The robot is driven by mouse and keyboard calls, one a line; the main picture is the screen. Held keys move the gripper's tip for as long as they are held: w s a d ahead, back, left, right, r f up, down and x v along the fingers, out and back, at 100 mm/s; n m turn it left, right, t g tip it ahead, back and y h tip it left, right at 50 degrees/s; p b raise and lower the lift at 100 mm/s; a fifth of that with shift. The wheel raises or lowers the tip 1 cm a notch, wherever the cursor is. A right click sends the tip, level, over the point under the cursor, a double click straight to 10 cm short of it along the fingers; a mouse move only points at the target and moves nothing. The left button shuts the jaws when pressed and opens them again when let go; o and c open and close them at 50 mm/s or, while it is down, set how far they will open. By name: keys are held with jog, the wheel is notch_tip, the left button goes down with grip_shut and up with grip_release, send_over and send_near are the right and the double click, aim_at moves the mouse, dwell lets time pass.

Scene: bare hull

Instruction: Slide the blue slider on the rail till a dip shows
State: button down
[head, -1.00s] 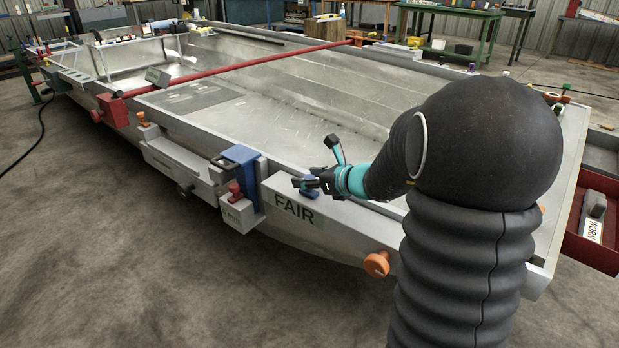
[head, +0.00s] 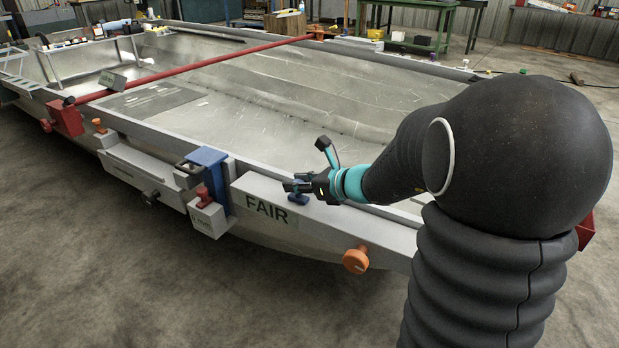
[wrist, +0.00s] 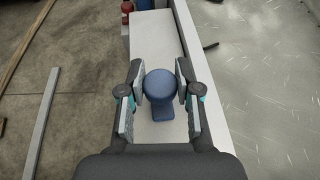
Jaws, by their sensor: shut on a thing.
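The blue slider (head: 298,199) is a knob with a round top on the upper face of the pale rail (head: 335,217) marked FAIR, just right of the lettering. The wrist view shows it from above (wrist: 160,87), with its narrower blue foot on the rail's flat top (wrist: 157,40). My gripper (head: 300,187) is shut on the slider. Its two pads stand left and right of the round top in the wrist view (wrist: 160,80). No dip shows on the visible rail top. The surface under the slider and my gripper is hidden.
A blue clamp (head: 210,158) with a red knob (head: 203,197) stands left of the rail. An orange knob (head: 355,260) sticks out of the hull's front side. A long red bar (head: 200,66) crosses the hull. Inside the hull is open bare metal.

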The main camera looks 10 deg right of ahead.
jog(key=c, duration=0.8)
grip_release()
jog(key=shift+w, duration=0.1)
jog(key=v, duration=1.2)
dwell(0.8)
